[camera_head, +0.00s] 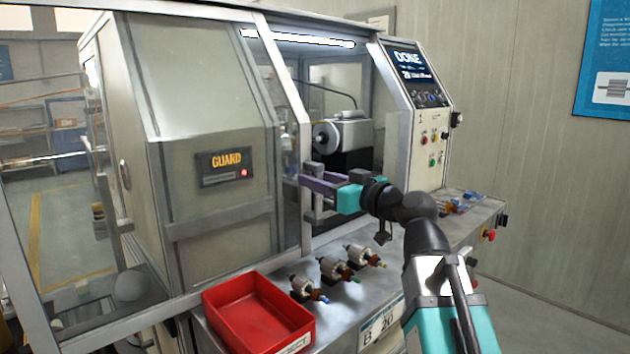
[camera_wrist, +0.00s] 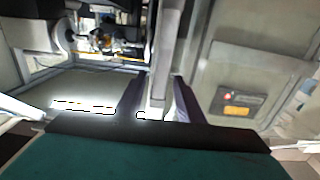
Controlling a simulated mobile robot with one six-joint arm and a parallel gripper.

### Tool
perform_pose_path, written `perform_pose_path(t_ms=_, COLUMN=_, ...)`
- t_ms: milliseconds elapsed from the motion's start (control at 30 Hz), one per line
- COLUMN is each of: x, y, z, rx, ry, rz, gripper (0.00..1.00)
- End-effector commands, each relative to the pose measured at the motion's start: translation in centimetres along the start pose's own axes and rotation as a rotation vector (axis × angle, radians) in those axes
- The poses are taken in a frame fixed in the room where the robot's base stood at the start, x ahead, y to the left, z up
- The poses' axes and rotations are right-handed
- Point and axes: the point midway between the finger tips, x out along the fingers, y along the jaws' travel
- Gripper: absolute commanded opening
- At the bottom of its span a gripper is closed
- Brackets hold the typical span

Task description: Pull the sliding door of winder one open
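Winder one's sliding door (camera_head: 305,130) shows in the head view as a clear panel with a pale metal edge post. A grey upright handle (camera_head: 316,206) stands off that post on short brackets. My gripper (camera_head: 318,187), with dark purple fingers, is at the handle's middle height. In the wrist view the two fingers (camera_wrist: 160,95) lie close on either side of a pale upright bar (camera_wrist: 163,65), the handle, with little or no gap. The fingers hide part of the handle. Right of the post, the machine's grey spindle unit (camera_head: 345,132) shows.
A lit GUARD panel (camera_head: 226,167) is on the left housing. The control panel (camera_head: 415,85) reads DONE. More small parts (camera_head: 460,203) lie on the right ledge.

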Motion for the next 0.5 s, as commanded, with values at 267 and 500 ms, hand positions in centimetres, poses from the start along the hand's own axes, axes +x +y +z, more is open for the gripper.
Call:
perform_pose_path(t_ms=267, x=-1.5, y=0.1, z=0.1, rx=0.0, ry=0.001, rz=0.003, gripper=0.34)
perform_pose_path(t_ms=500, x=-4.7, y=0.0, z=0.1, rx=-0.001, ry=0.001, rz=0.003, gripper=0.34)
